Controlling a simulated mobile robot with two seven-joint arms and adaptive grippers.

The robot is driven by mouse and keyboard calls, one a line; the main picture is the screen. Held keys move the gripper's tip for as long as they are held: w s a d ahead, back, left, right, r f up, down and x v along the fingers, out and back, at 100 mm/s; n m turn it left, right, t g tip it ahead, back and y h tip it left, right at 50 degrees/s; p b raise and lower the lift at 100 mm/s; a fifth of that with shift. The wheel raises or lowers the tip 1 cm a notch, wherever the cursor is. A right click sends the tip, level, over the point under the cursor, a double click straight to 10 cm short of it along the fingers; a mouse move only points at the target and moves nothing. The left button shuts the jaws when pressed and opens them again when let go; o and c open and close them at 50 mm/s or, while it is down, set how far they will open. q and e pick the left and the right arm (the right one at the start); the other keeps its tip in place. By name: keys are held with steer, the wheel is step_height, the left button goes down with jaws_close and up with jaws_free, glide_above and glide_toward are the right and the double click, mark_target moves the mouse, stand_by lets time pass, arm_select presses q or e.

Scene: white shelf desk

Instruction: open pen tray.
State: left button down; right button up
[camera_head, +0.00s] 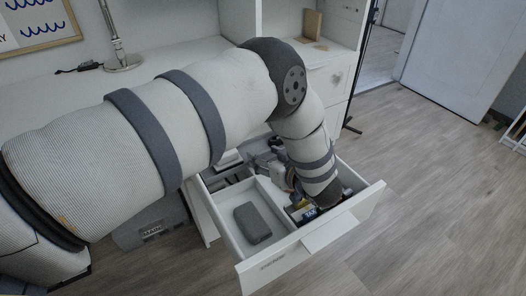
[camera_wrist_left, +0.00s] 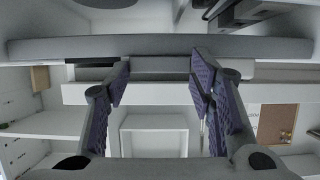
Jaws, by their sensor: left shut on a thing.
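My left arm reaches from the left across the desk and bends down over an open white drawer in the head view. My left gripper (camera_head: 272,166) is partly hidden behind the wrist there and points back toward the desk. In the wrist view its two purple-padded fingers (camera_wrist_left: 160,80) are spread, and a pale grey bar (camera_wrist_left: 160,65), seemingly the pen tray's edge, lies between the tips. The gripper is shut on it, though the exact contact is hard to make out. My right gripper is not in view.
The open drawer (camera_head: 268,266) holds a dark grey case (camera_head: 252,223) in a white compartment, and small boxes beneath my wrist. A lamp base (camera_head: 123,63) stands on the white desktop (camera_head: 60,98). The floor (camera_head: 430,190) at the right is clear.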

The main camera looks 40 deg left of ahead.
arm_select(q)
steer(key=shift+s+d, duration=0.3)
steer(key=shift+d, duration=0.45)
steer(key=shift+s+d, duration=0.35)
steer(key=shift+d, duration=0.4)
steer(key=shift+s+d, duration=0.3)
steer(key=shift+d, duration=0.45)
steer(key=c, duration=0.7)
jaws_free()
